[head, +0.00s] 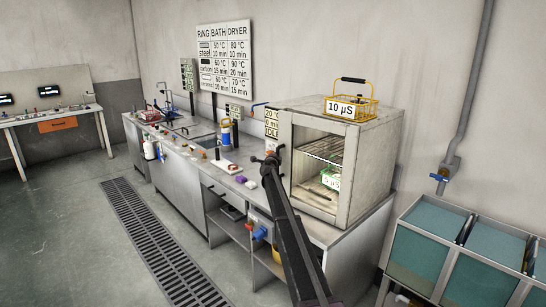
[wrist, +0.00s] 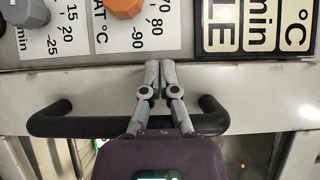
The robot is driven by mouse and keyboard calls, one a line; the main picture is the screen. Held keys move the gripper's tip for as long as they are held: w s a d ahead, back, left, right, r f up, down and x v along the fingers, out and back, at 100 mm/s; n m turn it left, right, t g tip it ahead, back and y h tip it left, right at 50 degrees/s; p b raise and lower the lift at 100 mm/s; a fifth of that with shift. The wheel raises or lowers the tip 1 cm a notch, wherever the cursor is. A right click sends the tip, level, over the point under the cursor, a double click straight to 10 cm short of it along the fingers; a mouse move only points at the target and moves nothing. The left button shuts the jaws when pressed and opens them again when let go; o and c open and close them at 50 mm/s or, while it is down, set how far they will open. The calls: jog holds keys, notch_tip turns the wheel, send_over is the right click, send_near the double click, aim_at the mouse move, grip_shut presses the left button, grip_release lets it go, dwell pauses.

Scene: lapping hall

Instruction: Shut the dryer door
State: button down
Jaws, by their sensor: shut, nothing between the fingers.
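The dryer (head: 368,170) is a pale box on the right end of the bench. Its door (head: 313,124) has a pale frame around a large window, through which a wire rack shows. The door lies against or very near the front; I cannot tell whether a narrow gap is left. The black bar handle (wrist: 75,124) runs across the wrist view on the door's pale frame (wrist: 230,82). My gripper (wrist: 152,68) is shut and empty, its fingertips past the handle bar, near the frame's edge beside the control panel. In the head view my gripper (head: 270,158) is at the door's left edge.
The control panel with dials and an IDLE display (wrist: 260,30) adjoins the door edge. A yellow basket (head: 352,106) stands on the dryer. A 5 µS tag (head: 330,180) shows inside. Bench items lie left; teal tanks (head: 430,232) stand right. The floor left of the drain is clear.

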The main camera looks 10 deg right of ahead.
jog(key=shift+s+d, duration=0.25)
jog(key=shift+d, duration=0.1)
jog(key=s+a, duration=0.8)
jog(key=a, duration=0.4)
jog(key=shift+s+a, duration=0.1)
